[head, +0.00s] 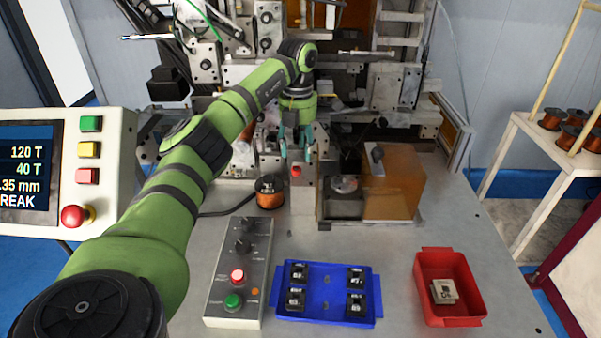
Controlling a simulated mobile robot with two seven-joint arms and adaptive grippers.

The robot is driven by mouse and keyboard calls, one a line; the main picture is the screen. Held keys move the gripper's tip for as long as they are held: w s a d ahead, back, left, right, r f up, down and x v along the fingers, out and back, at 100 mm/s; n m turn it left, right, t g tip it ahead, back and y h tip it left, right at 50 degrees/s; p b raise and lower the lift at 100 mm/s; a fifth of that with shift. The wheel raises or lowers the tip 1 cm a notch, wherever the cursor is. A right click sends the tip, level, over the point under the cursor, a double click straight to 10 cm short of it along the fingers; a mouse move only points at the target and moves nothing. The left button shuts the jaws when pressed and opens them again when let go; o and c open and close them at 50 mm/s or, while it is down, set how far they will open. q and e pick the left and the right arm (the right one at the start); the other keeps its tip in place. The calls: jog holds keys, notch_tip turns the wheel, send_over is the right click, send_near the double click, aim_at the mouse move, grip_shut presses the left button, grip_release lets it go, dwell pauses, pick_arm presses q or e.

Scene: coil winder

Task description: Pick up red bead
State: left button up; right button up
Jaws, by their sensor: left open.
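A small red piece (296,170), which looks like the red bead, sits on top of a pale upright block (302,194) at the front of the coil winder. My left gripper (296,153) points down just above it in the picture. Its two teal-tipped fingers are apart, with nothing visible between them. I cannot tell how far the fingertips are from the red piece in depth. My right gripper is not in view.
A copper wire spool (269,191) stands left of the block, and an amber box (393,186) right. In front are a grey control box (225,302), a blue tray (327,277) with several black parts, and a red bin (443,258). Bare table lies between block and tray.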

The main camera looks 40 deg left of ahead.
aim_at(296, 169)
pick_arm(q)
jog(key=shift+s+a+f+p, duration=0.1)
jog(key=shift+s+f+p, duration=0.05)
jog(key=shift+f+p, duration=0.45)
jog(key=shift+s+a+f+p, duration=0.1)
jog(key=shift+s+f+p, duration=0.05)
jog(key=shift+f+p, duration=0.45)
notch_tip(296, 169, down, 3)
jog(key=shift+w+r+p, duration=0.15)
jog(key=shift+r+p, duration=0.05)
jog(key=shift+p, duration=0.1)
jog(key=shift+f, duration=0.4)
jog(key=c, duration=0.7)
jog(key=shift+r, duration=0.1)
jog(key=shift+c, duration=0.5)
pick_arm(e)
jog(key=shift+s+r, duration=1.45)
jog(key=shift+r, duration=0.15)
